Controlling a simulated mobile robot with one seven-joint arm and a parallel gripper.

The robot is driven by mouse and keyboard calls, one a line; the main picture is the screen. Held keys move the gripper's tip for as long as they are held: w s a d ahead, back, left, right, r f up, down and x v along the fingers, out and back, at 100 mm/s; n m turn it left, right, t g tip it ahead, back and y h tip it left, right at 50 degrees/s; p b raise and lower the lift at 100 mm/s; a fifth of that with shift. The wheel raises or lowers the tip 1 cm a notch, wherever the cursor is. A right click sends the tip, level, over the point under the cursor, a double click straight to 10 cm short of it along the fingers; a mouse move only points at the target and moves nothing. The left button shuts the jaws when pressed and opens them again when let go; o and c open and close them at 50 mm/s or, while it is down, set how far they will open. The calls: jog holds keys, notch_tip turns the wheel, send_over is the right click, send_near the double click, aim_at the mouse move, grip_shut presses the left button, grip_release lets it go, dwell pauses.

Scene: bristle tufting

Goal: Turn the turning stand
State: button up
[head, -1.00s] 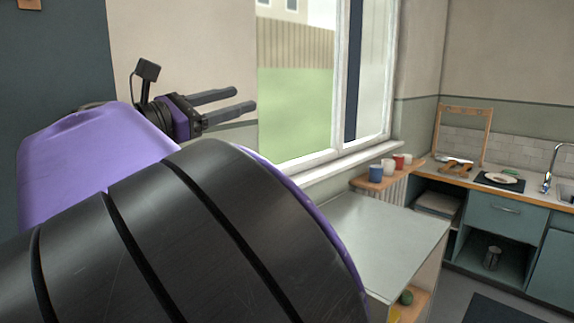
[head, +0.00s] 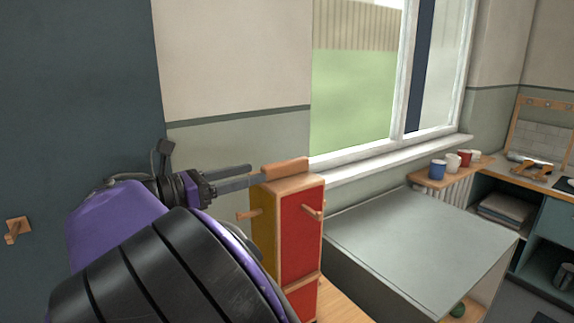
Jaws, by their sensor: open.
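The turning stand (head: 301,235) is an upright wooden block with one red face and one yellow face, in the lower middle of the head view. Short wooden pegs stick out of its sides, and a wooden bar handle (head: 287,168) lies across its top. My gripper (head: 250,175) is open and empty, just left of the handle at about its height. The near finger's tip appears close to the handle's left end; I cannot tell whether they touch. My arm hides the stand's lower left part.
A grey-topped cabinet (head: 425,245) stands right of the stand. Several mugs (head: 452,163) sit on a wooden shelf below the window. A wooden hook (head: 17,229) is on the dark wall at left. The kitchen counter is at far right.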

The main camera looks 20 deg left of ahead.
aim_at(285, 161)
jog(key=x, duration=0.9)
jog(key=shift+w+d, duration=0.2)
grip_shut()
dwell(1.0)
